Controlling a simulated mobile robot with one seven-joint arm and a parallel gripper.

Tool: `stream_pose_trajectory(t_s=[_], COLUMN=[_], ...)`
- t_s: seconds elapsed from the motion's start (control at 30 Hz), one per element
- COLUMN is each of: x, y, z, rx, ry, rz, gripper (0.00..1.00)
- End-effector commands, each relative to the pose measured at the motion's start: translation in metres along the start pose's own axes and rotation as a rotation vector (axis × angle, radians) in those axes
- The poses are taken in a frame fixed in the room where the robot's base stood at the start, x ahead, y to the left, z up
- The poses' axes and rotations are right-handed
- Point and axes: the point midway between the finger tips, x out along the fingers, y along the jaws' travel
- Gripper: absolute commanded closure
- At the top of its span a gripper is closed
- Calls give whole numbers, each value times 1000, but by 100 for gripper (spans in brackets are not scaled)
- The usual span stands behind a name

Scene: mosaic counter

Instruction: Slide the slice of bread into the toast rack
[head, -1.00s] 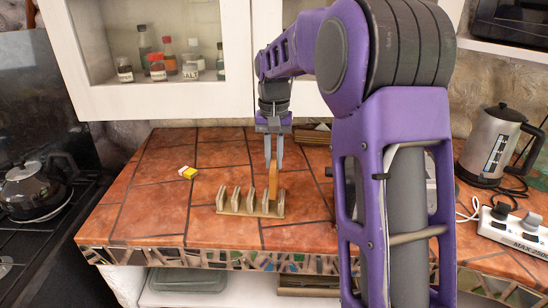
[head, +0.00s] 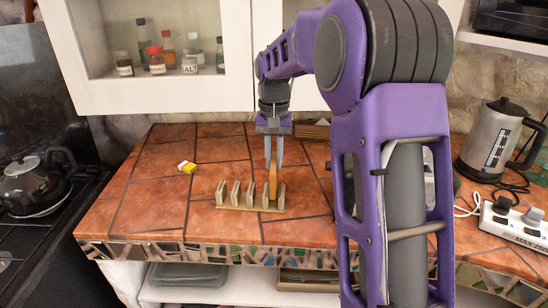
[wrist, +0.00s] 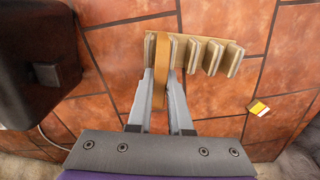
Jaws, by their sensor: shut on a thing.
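The slice of bread (head: 273,178) is a thin orange-brown slab standing upright. My gripper (head: 274,164) points down and is shut on its upper part. The toast rack (head: 232,207) is pale and wooden, with several upright dividers on a flat base. The bread's lower part is between the two rightmost dividers in the head view; whether it touches the base is hidden. In the wrist view the bread (wrist: 161,55) is edge-on between the fingertips (wrist: 161,75), at the left end of the rack (wrist: 212,56).
A small yellow-and-white box (head: 187,167) lies on the tiled counter left of the rack. A kettle (head: 492,140) and a power strip (head: 515,226) stand at the right. A cabinet with jars (head: 155,60) hangs behind. The counter left of the rack is mostly clear.

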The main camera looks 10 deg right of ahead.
Motion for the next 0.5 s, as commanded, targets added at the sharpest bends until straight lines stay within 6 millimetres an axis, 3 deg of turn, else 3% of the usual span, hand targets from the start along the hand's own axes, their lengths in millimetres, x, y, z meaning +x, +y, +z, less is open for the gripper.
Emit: stream_pose_trajectory(t_s=[0.5], x=[17], y=[0], z=[0], rx=[0], ry=[0], rz=[0], gripper=[100])
